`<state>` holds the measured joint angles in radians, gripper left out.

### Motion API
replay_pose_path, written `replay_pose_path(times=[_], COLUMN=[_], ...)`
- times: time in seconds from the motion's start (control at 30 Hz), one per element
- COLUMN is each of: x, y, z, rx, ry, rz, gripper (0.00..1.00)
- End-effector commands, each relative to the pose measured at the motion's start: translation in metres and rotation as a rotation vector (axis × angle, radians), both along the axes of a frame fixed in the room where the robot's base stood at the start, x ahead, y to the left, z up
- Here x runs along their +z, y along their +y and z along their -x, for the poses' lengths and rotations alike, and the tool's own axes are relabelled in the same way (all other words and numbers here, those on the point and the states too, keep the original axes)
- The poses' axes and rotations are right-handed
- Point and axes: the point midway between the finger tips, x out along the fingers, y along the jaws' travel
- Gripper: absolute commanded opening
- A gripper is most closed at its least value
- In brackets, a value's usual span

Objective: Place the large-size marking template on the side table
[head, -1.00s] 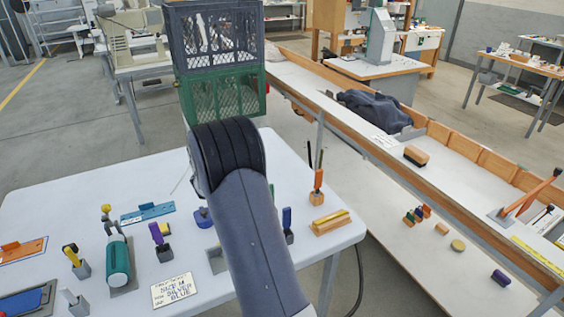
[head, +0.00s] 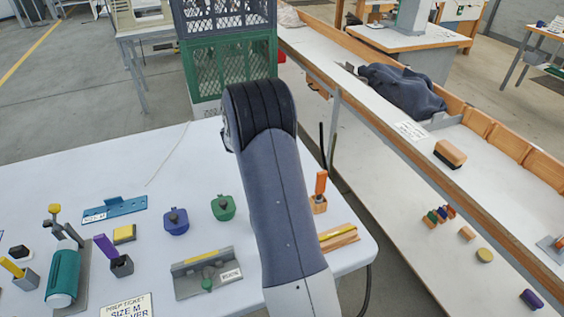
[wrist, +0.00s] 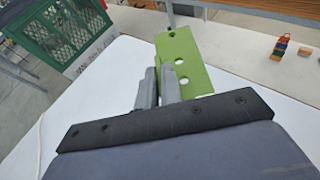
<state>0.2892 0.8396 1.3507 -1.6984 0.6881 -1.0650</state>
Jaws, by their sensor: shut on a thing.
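A flat green marking template (wrist: 195,58) with several round holes shows in the wrist view. My gripper (wrist: 160,84) is shut on its near edge and holds it out ahead, over or near the edge of a white tabletop (wrist: 105,85). I cannot read a size on it. In the head view my arm hides both gripper and template. A blue marking template (head: 115,209) with a small label lies on the white table (head: 60,185). I cannot tell which surface is the side table.
Stacked crates, grey over green (head: 232,66), stand behind the table. A grey fixture (head: 203,274), blue and green round items (head: 223,207), a ticket (head: 128,306) and upright tools crowd its front. Its back left is mostly clear. A long wood-edged bench (head: 400,135) runs along the right.

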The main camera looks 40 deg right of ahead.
Motion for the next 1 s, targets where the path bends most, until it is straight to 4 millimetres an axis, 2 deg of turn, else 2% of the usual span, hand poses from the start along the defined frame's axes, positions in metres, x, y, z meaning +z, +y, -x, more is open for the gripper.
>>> replay_pose_path(times=[0.03, 0.27, 0.53, 1.0], x=[-0.013, -0.031, -0.076, -0.128], y=[0.000, 0.000, 0.000, 0.000], z=[0.000, 0.000, 0.000, 0.000], rx=[0.000, 0.000, 0.000, -0.001], ry=[0.000, 0.000, 0.005, 0.001], rz=[0.000, 0.000, 0.001, 0.001], gripper=[0.00, 0.00, 0.00, 0.00])
